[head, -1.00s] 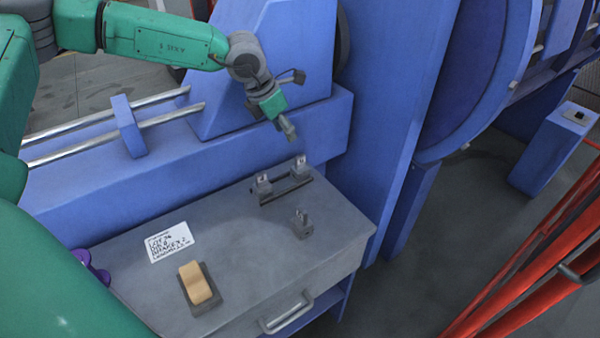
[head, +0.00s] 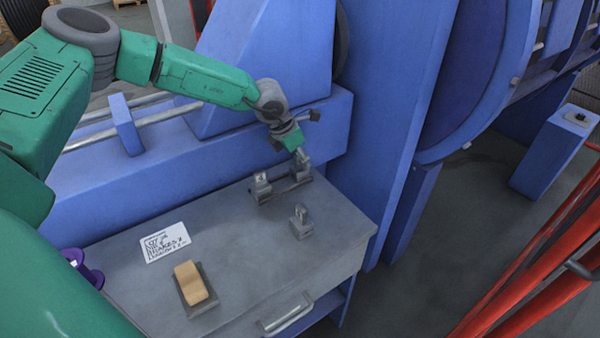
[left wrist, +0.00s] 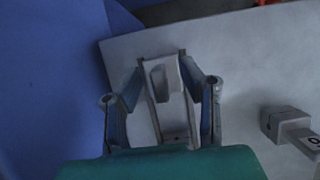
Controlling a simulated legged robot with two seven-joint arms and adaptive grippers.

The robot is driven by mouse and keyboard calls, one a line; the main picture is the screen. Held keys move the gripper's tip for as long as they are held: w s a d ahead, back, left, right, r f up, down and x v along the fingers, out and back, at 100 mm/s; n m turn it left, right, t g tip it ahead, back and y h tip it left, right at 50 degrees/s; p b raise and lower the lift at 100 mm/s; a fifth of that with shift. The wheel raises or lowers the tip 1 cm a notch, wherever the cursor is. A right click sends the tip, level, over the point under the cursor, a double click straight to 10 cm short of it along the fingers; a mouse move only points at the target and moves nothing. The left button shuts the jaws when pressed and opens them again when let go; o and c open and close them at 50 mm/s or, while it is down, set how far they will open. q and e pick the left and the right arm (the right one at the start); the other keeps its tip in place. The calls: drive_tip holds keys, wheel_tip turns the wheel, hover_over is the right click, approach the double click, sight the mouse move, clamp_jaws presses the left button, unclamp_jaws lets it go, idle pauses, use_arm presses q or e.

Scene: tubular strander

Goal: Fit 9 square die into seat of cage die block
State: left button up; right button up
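On the grey bench top is a dark rail holder (head: 282,190) with a small grey block at each end, the near-left block (head: 260,186) and the far-right block (head: 304,172). A separate grey block with an upright tab (head: 300,221) stands in front of it. Numbers on them are too small to read in the head view. My left gripper (head: 301,157) points down just over the far-right block. In the left wrist view its fingers (left wrist: 162,78) are apart, with a pale block on a strip between them; contact is not clear. My right gripper is out of view.
A handwritten card (head: 166,242) and a tan block on a dark base (head: 193,284) lie at the bench's left. A purple object (head: 83,266) is at the left edge. Blue machine walls (head: 395,130) rise behind and right. The front right bench top is clear.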

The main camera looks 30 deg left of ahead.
use_arm(q)
drive_tip(key=shift+r, duration=0.1)
clamp_jaws()
